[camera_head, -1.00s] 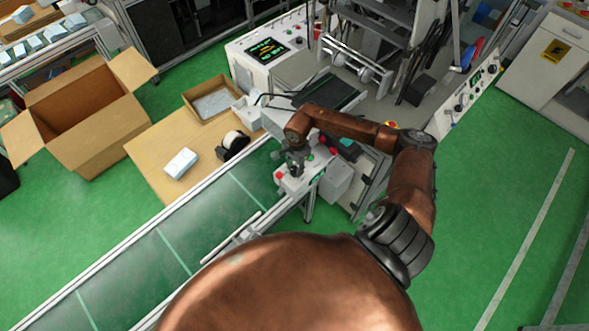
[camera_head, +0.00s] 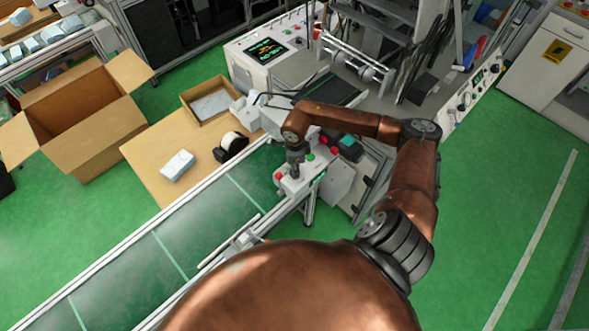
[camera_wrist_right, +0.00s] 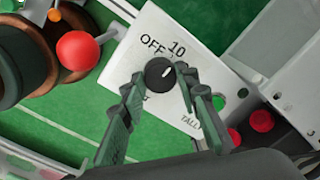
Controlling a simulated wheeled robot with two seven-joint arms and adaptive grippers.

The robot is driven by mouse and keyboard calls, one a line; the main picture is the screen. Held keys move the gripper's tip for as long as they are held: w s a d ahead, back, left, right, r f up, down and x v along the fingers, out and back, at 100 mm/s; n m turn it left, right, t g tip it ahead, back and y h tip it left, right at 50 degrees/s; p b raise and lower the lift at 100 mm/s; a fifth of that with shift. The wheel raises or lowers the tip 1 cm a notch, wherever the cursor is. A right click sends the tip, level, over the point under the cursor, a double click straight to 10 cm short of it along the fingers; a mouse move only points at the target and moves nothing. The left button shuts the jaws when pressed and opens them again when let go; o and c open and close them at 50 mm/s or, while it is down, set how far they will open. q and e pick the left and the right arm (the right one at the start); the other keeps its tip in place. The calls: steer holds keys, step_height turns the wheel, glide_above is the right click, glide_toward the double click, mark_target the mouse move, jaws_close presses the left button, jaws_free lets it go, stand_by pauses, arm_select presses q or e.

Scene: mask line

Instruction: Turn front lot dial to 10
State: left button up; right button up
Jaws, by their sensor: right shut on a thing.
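The front lot dial (camera_wrist_right: 159,74) is a round black knob with a white pointer mark, on a white panel (camera_wrist_right: 205,55) lettered OFF, 10 and TALLY. The pointer mark tilts up and right, roughly to the side of the 10. Another label below the knob is mostly hidden by a finger. My right gripper (camera_wrist_right: 159,79) has its two green-tinted fingers on either side of the knob and is shut on it. In the head view, my right gripper (camera_head: 295,171) reaches down onto the small white control box (camera_head: 290,185) beside the conveyor. My left gripper is out of view.
The green conveyor (camera_head: 210,215) runs to the lower left. A wooden table (camera_head: 155,150) holds a tape dispenser (camera_head: 231,146) and a white pack (camera_head: 178,165). An open cardboard box (camera_head: 75,115) stands left.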

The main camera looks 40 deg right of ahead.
stand_by(0.4)
steer(key=o, duration=1.1)
steer(key=r, duration=1.2)
steer(key=shift+s+a, duration=0.15)
steer(key=shift+s, duration=0.1)
